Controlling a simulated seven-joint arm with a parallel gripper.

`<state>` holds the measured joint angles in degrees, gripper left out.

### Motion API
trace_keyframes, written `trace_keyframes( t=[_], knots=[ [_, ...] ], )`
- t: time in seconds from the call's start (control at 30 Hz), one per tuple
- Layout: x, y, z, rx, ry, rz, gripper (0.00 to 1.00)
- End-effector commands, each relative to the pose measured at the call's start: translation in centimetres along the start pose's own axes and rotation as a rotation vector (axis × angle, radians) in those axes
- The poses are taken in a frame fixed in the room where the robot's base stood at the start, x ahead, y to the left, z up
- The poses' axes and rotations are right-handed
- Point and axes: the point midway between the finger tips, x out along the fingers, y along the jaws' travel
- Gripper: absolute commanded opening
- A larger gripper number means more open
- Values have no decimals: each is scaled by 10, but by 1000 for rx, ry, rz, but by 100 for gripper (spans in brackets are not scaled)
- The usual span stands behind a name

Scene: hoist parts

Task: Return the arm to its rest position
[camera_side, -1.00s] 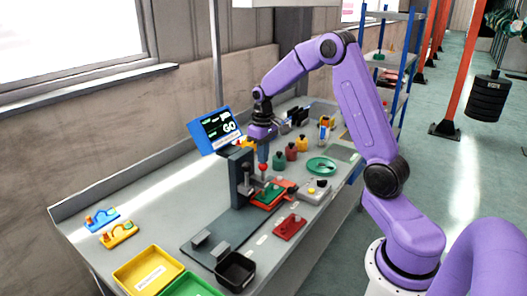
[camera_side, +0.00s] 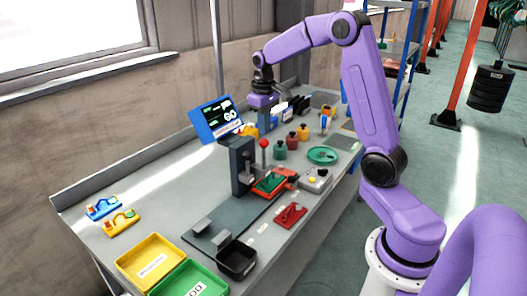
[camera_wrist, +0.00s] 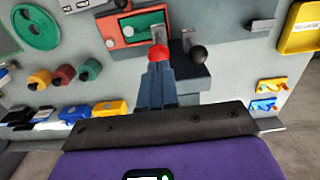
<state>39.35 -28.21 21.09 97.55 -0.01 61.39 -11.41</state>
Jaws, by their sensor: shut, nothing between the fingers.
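My gripper (camera_side: 263,120) is shut and empty, held above the bench behind the press. In the wrist view its two fingers (camera_wrist: 157,72) lie together, with the red knob just beyond their tips in the picture. The dark press (camera_side: 241,165) stands on the bench with its red ball knob (camera_side: 264,143) on a lever. The side view shows a gap between my fingers and the knob. A green part in a red-orange holder (camera_side: 270,184) sits at the press; it also shows in the wrist view (camera_wrist: 137,27).
A blue-framed screen (camera_side: 216,120) stands behind the press. Several coloured weights (camera_side: 291,141) and a green ring (camera_side: 322,155) are to the right. Yellow (camera_side: 152,262) and green trays and a black bin (camera_side: 237,258) are at the front. The left bench surface is mostly clear.

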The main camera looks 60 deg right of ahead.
Motion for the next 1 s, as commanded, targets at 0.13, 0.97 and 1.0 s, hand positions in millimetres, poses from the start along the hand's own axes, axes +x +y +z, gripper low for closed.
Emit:
trace_keyframes(
  t=[0.13,0.97,1.0],
  knots=[
    [-4,-30,8,-67,3,0,0],
    [-6,-220,235,-858,23,-10,0],
    [-4,-220,247,-894,24,-12,0]
  ],
)
